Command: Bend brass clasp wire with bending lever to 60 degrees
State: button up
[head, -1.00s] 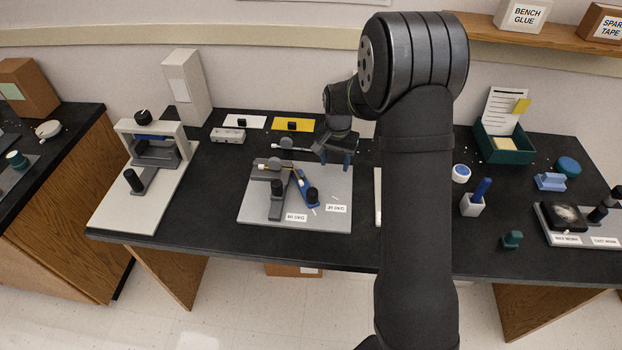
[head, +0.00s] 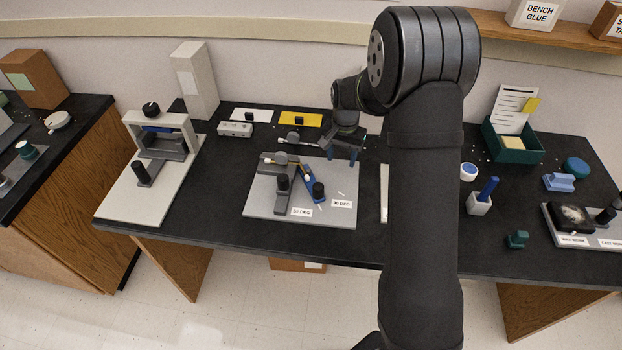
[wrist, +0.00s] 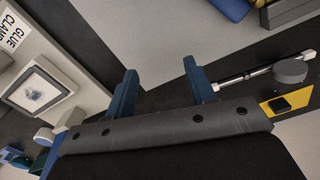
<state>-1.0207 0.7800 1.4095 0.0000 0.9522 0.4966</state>
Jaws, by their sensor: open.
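The bending jig is a grey plate (head: 262,212) on the dark bench in the head view. It carries a blue lever (head: 309,182) with a dark knob (head: 318,190) and a grey bar with another dark knob (head: 282,184). Short brass-coloured bits of wire (head: 306,174) show near the blue lever; the wire's bend angle is too small to read. Two degree labels (head: 302,212) lie along the plate's front. My gripper (head: 342,154) is over the plate's back right edge, apart from the lever. Its blue fingers (wrist: 160,88) are open and empty in the wrist view.
A tool with a thin rod and round grey head (wrist: 290,71) lies behind the plate, near a yellow pad (head: 300,119). A white press (head: 130,208) stands left. A blue-handled holder (head: 480,204) and green box (head: 513,148) are right. Front bench is clear.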

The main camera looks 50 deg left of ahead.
jog(key=s+r, duration=0.5)
jog(key=r, duration=0.2)
send_near(318, 186)
notch_tip(318, 186, down, 10)
jog(key=shift+f, duration=0.1)
dwell(0.5)
jog(key=shift+c, duration=0.4)
grip_shut()
